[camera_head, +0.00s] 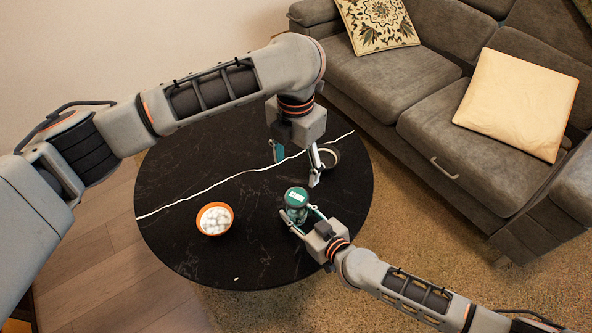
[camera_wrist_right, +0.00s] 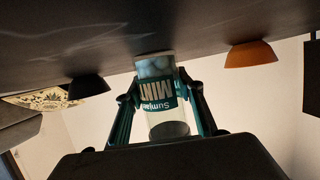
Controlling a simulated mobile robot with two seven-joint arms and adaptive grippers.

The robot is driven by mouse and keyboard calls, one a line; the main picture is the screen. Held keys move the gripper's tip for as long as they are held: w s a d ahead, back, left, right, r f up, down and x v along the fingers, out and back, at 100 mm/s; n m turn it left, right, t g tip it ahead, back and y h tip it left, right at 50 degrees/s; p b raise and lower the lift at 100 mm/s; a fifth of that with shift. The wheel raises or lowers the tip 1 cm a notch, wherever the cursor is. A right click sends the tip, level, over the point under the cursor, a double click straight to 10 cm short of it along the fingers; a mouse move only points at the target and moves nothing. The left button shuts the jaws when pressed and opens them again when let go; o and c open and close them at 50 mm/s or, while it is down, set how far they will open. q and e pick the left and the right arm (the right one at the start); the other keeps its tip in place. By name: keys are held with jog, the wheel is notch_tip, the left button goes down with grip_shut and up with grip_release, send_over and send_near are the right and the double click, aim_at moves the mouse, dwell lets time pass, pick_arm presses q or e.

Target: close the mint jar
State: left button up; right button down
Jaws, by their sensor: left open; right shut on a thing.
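The mint jar (camera_head: 296,214) stands upright near the right part of the round black table. In the right wrist view the jar (camera_wrist_right: 156,92) is clear, with a teal label and pale mints at its base. Its upper part looks clear there. My right gripper (camera_head: 298,220) is shut on the jar, one finger on each side; the fingers also show in the right wrist view (camera_wrist_right: 162,112). My left gripper (camera_head: 297,168) is open, pointing down above the table, just behind the jar, with nothing seen between its fingers.
An orange bowl (camera_head: 229,211) of white pieces stands left of the jar. A dark bowl (camera_head: 333,153) stands behind it, close to my left gripper's right finger. A small pale bit (camera_head: 236,279) lies near the front edge. A grey sofa (camera_head: 440,110) stands beyond the table (camera_head: 190,238).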

jog(key=c, duration=1.2)
grip_release()
jog(key=shift+c, duration=0.2)
jog(key=v, duration=1.2)
